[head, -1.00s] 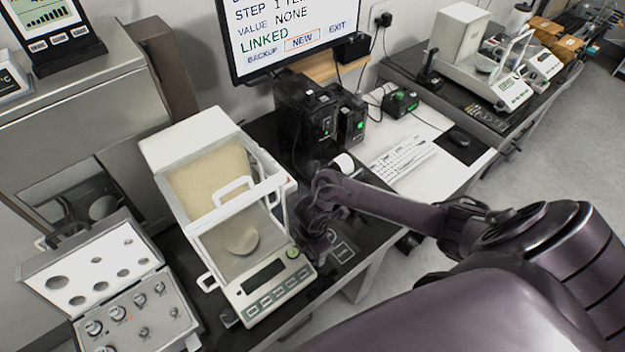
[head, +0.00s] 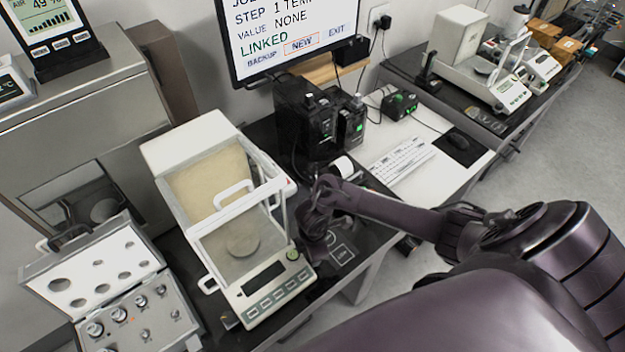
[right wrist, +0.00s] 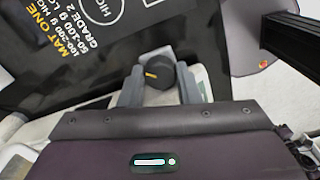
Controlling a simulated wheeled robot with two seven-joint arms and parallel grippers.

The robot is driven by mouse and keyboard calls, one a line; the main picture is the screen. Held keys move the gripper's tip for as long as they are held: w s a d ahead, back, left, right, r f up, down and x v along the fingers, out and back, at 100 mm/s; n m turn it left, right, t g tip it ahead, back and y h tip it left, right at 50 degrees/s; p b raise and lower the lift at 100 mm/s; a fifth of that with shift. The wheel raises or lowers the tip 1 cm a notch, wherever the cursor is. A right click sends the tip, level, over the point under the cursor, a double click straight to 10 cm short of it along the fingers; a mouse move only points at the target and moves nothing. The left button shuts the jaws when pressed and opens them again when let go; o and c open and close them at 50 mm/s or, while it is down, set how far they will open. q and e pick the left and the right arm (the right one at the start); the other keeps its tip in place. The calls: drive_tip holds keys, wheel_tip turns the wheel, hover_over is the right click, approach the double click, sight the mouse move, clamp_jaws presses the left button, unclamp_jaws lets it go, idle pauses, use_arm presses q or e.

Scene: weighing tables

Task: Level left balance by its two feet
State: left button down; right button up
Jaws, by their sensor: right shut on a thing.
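The left balance (head: 262,306) is a white weighing balance with a glass draft shield, a round pan (head: 242,244) and a dark display. A small green round spot (head: 292,254), perhaps its bubble level, is at the right of its front panel; its bubble is too small to read. My right gripper (head: 314,238) is low at the balance's right side. In the right wrist view, its fingers (right wrist: 160,88) are shut around a black knob-like foot (right wrist: 157,72) with a yellow mark. The other foot cannot be made out clearly. My left gripper is out of view.
An open case of weights (head: 130,310) stands left of the balance. A black mat with printed text (right wrist: 65,45) lies close to the right gripper. Black devices (head: 318,125), a monitor (head: 290,40) and a keyboard (head: 403,159) are behind and to the right.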

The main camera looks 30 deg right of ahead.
drive_tip(key=o, duration=1)
wheel_tip(320, 180, up, 7)
drive_tip(key=shift+w+r, duration=0.1)
drive_tip(key=shift+w, duration=0.05)
drive_tip(key=shift+r, duration=0.35)
